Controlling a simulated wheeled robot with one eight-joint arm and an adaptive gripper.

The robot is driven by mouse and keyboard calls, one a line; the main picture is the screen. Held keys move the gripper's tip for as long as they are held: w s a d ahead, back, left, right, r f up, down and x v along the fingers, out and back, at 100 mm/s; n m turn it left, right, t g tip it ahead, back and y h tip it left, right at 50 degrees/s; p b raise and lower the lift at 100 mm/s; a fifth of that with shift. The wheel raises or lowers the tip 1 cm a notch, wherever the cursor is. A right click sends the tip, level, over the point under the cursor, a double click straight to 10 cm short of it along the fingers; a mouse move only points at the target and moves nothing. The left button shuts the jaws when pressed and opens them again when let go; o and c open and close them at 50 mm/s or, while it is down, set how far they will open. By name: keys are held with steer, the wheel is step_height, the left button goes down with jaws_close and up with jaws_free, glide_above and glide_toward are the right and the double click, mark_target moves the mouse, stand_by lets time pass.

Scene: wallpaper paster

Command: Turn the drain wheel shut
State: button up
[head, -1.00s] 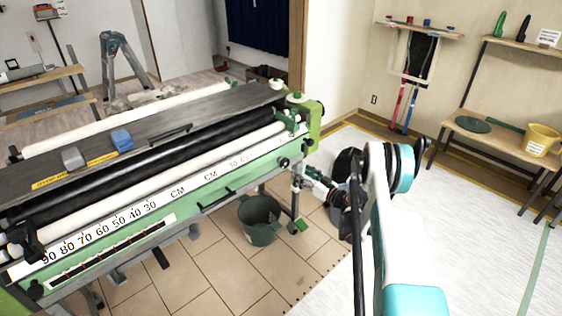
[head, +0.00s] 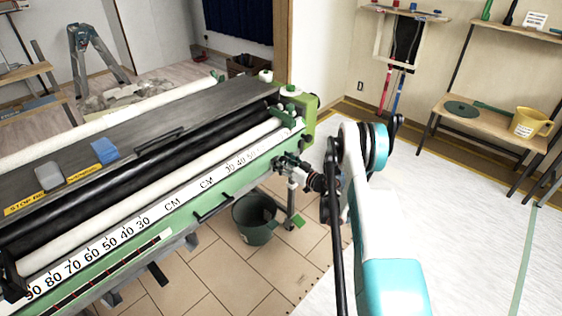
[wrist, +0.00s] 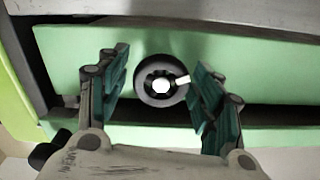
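The drain wheel (wrist: 161,80) is a small black round knob with a pale centre and a light peg at its right. It sits on the green side panel of the pasting machine in the wrist view.
The green pasting machine (head: 190,207) fills the left, with a ruler strip along its front. A dark green bucket (head: 256,219) stands on the tiles below its right end. A shelf with a yellow jug (head: 528,123) is at the right. Floor right of my arm is clear.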

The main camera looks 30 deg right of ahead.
steer(key=c, duration=0.7)
steer(key=shift+m, duration=0.4)
steer(key=m, duration=0.4)
steer(key=shift+d+m, duration=0.1)
steer(key=shift+m, duration=0.3)
steer(key=m, duration=0.5)
steer(key=shift+f, duration=0.1)
steer(key=m, duration=0.6)
steer(key=shift+d+f+m, duration=0.1)
steer(key=shift+m, duration=0.2)
steer(key=m, duration=0.5)
steer(key=shift+f, duration=0.15)
steer(key=shift+m, duration=0.4)
